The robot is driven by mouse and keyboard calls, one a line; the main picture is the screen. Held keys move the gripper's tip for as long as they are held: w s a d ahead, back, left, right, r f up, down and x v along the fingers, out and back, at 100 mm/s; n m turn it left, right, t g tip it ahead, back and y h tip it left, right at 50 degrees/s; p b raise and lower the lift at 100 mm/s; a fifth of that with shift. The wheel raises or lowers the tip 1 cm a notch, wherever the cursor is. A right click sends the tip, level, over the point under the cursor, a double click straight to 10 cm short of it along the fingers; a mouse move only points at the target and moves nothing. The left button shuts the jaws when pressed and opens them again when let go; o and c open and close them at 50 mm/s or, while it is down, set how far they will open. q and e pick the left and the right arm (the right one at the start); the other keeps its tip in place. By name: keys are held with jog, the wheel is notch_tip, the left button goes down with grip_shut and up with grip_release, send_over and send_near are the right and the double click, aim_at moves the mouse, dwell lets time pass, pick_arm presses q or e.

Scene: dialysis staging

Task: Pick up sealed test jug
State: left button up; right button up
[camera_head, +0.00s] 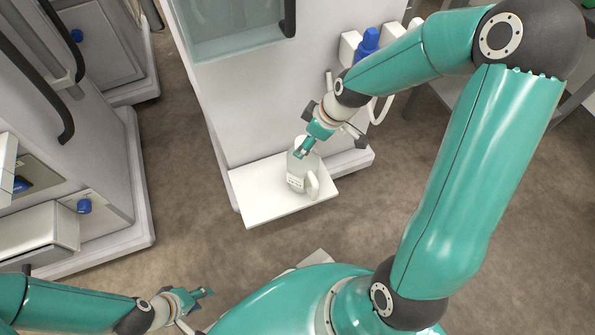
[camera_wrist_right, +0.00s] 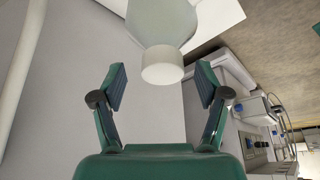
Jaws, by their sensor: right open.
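The sealed test jug (camera_head: 296,170) is a pale, translucent jug with a side handle and a printed label. It stands upright on a white shelf (camera_head: 252,193) at the front of a machine. In the right wrist view its white round cap (camera_wrist_right: 162,66) and pale body (camera_wrist_right: 162,22) lie ahead, between the two fingers. My right gripper (camera_head: 305,147) is over the top of the jug in the head view and partly hides it. In the wrist view the right gripper (camera_wrist_right: 161,80) is open, with gaps on both sides of the cap. My left gripper (camera_head: 202,296) is low, well away from the jug; its finger gap is unclear.
The tall white machine (camera_head: 240,110) rises behind the shelf, with a blue-capped part (camera_head: 368,42) beside my right forearm. Other grey-white machines (camera_head: 85,185) stand at the left. Brown floor (camera_head: 190,220) is clear between them and around the shelf.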

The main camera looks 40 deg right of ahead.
jog(key=shift+x, duration=1)
grip_shut()
jog(key=shift+w+r, duration=0.1)
